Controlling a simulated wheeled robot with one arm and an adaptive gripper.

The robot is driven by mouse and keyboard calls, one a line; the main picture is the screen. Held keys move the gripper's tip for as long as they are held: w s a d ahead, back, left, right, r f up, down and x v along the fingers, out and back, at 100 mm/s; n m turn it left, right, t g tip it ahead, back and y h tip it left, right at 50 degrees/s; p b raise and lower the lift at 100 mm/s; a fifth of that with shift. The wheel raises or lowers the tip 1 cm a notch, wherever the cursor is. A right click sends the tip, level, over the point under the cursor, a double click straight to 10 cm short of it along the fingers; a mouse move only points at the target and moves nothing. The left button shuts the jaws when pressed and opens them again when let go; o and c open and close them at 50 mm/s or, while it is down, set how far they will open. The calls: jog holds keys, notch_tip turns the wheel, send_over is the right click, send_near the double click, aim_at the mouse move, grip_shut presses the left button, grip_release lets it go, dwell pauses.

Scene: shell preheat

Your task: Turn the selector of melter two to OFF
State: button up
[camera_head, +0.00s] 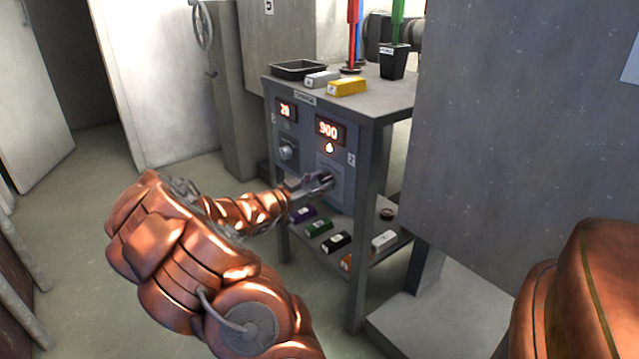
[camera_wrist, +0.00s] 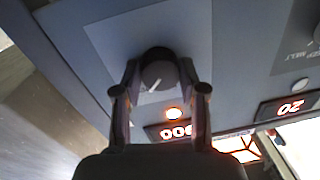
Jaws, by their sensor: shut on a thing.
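The control panel of melter two (camera_head: 337,160) is on the right half of the grey cabinet front. Its red display (camera_head: 328,130) reads 900, and a lit orange lamp (camera_head: 329,147) is below it. My gripper (camera_head: 318,182) reaches the panel from the left and hides most of the selector there. In the wrist view the dark round selector (camera_wrist: 158,75) sits between the two fingers of my gripper, which is shut on it. Its white pointer mark slants towards the lower left of that picture, on the lamp's side. The position labels around it are not readable.
Melter one's selector (camera_head: 288,150) and its display (camera_head: 287,110), reading 20, are to the left. Several labelled blocks lie on the lower shelf (camera_head: 352,263). A black tray (camera_head: 298,69) and a yellow block (camera_head: 347,87) are on top.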

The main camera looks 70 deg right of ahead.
jog(key=shift+c, duration=0.8)
jog(key=shift+a, duration=0.15)
jog(key=shift+c, duration=0.6)
